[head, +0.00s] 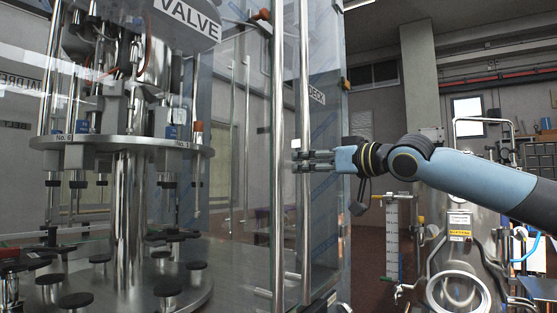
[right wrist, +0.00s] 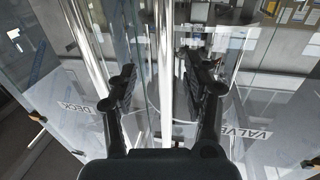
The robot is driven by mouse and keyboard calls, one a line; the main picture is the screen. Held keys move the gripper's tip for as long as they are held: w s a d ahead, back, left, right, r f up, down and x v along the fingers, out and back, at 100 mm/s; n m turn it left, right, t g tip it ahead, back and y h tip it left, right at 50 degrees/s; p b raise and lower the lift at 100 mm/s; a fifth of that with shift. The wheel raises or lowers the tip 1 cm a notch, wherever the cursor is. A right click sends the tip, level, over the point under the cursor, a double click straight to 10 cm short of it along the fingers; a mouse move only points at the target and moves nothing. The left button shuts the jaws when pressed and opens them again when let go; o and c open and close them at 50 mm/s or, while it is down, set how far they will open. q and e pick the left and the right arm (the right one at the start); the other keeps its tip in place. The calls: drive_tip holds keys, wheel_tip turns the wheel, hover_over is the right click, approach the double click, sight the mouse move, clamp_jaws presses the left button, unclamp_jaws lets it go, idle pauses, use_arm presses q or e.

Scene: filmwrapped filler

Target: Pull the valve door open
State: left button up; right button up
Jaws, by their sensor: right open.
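The valve door is a clear glass pane with a "VALVE" label (head: 187,14) at the upper left in the head view. That label also shows, turned over, at the lower right of the right wrist view (right wrist: 247,132). A vertical metal bar handle (head: 278,110) stands by the pane's edge. My right gripper (head: 297,155) reaches in from the right and is open. In the right wrist view its fingers stand apart, with a metal bar (right wrist: 165,70) visible between them. I cannot tell whether the fingers touch it. My left gripper is out of view.
A second vertical bar (head: 305,80) runs close beside the first, by the glass marked "DECK" (head: 316,95). In the right wrist view a bar (right wrist: 88,30) passes left of the fingers. Behind the glass stands a round filling machine (head: 130,150). A steel vessel (head: 465,250) stands at right.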

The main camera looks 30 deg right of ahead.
sight(282, 164)
drive_tip(key=w+p, duration=0.1)
drive_tip(key=w, duration=0.1)
drive_tip(key=w+a+p, duration=0.1)
drive_tip(key=w, duration=0.2)
drive_tip(key=w+a+p, duration=0.1)
drive_tip(key=w, duration=0.1)
drive_tip(key=shift+w+r, duration=0.1)
drive_tip(key=shift+w, duration=0.25)
drive_tip(key=shift+w+a+p, duration=0.25)
drive_tip(key=shift+w+p, duration=0.1)
drive_tip(key=shift+w, duration=0.45)
drive_tip(key=shift+c, duration=0.2)
clamp_jaws()
drive_tip(key=shift+w+f, duration=0.1)
drive_tip(key=shift+f, duration=0.1)
drive_tip(key=shift+r, duration=0.1)
